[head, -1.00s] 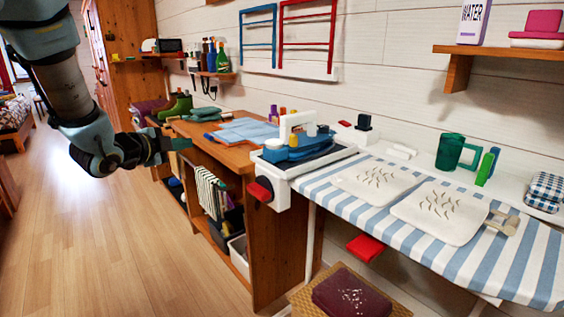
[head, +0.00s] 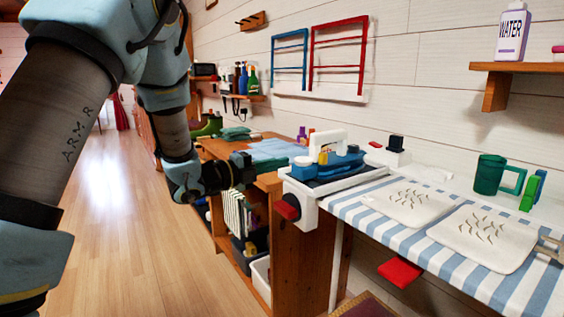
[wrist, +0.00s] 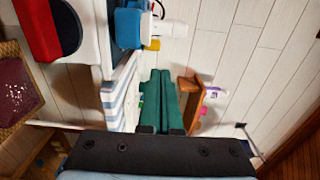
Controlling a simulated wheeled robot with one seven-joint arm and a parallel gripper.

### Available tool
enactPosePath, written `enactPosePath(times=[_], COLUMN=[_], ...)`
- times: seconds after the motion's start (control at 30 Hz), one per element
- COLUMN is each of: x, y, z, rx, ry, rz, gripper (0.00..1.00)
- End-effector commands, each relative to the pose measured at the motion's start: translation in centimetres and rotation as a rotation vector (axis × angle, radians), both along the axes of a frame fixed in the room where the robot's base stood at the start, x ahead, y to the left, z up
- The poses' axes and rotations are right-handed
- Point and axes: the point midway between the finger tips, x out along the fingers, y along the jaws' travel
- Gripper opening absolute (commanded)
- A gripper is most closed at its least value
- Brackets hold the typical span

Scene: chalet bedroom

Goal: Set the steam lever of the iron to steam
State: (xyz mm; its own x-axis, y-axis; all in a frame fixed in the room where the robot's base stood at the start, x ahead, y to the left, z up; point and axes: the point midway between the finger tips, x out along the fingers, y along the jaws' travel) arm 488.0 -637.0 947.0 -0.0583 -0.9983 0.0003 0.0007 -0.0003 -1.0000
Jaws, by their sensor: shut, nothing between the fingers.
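The blue iron (head: 338,167) with a white handle (head: 328,138) rests on a white station with a dark tray (head: 358,178) at the board's left end. A small yellow part (head: 323,157) shows on the iron, but I cannot tell which piece is the steam lever. My gripper (head: 247,168) is left of the iron, apart from it, at about the same height in the picture. In the wrist view, its green fingers (wrist: 158,102) are together and empty. The iron's blue body (wrist: 128,25) shows there at the top, beyond the fingertips and to their left.
A red knob (head: 287,207) sticks out from the station's front. The striped ironing board (head: 375,225) runs right, with white panels (head: 485,236) and a green mug (head: 490,175). A red pedal-like block (head: 400,272) juts out below it. Wooden shelving (head: 300,255) stands under the station. Floor at left is open.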

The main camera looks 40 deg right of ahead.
Motion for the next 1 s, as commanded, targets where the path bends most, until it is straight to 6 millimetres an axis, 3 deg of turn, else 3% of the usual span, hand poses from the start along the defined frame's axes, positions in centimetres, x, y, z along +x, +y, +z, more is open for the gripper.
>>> enactPosePath(times=[0.3,0.5,0.7,1.0], x=[-0.5,-0.6,-0.6,-0.6], y=[-6.7,-9.7,-11.1,-11.2], z=[0.2,0.2,0.1,0.0], rx=[0.001,0.001,0.000,0.000], ry=[0.001,0.000,0.001,0.001], rz=[-0.002,-0.002,0.001,0.001], gripper=[0.00,0.00,0.00,0.00])
